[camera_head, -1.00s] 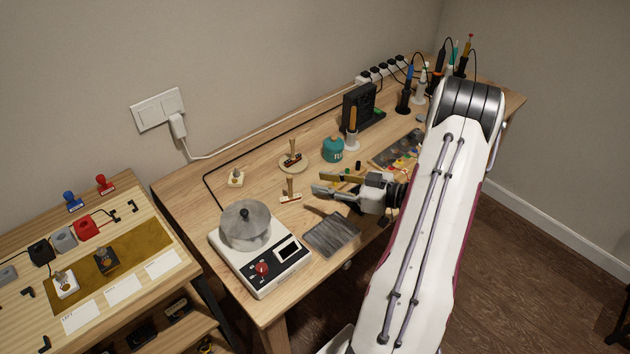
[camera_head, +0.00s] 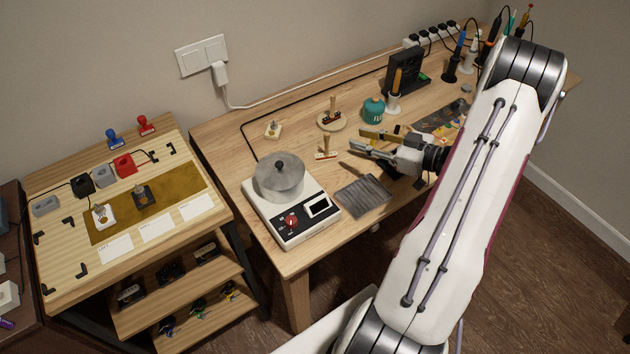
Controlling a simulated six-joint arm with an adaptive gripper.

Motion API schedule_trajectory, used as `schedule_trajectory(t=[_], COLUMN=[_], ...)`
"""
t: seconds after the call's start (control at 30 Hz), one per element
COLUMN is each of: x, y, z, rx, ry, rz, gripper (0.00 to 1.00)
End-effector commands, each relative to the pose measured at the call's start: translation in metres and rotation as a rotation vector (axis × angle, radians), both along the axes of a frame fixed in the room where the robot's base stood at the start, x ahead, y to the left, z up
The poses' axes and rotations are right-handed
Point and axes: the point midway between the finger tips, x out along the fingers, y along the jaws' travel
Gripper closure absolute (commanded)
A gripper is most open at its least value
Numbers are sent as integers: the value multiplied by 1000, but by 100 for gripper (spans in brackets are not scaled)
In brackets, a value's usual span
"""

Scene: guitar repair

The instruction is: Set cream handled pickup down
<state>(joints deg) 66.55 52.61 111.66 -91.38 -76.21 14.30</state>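A small cream pickup (camera_head: 273,131) with a short knob-like handle stands on the workbench, left of the round wooden dish. A white handled piece (camera_head: 103,216) and a black handled piece (camera_head: 142,198) stand on the brown mat of the left table. I cannot tell for sure which pale piece is the cream handled pickup. My gripper (camera_head: 356,140) is over the middle of the workbench, far to the right of these pieces. Its fingers look spread, with nothing visible between them.
A wooden-handled tool (camera_head: 326,152) stands just left of my fingertips. A scale with a metal pot (camera_head: 279,178) stands at the workbench's front left. A dark grey pad (camera_head: 363,196) lies before my gripper. White cards (camera_head: 157,228) line the mat (camera_head: 175,186). A gap separates the tables.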

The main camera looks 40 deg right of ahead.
Motion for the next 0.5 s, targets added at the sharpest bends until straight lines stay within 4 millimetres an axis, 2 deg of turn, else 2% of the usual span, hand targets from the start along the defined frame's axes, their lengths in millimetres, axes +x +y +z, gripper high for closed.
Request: schedule_trajectory(t=[0.27, 0.5], x=[40, 72], y=[-7, -9], z=[31, 69], rx=[-157, -296], ry=[72, 140], rz=[-76, -174], gripper=[73, 73])
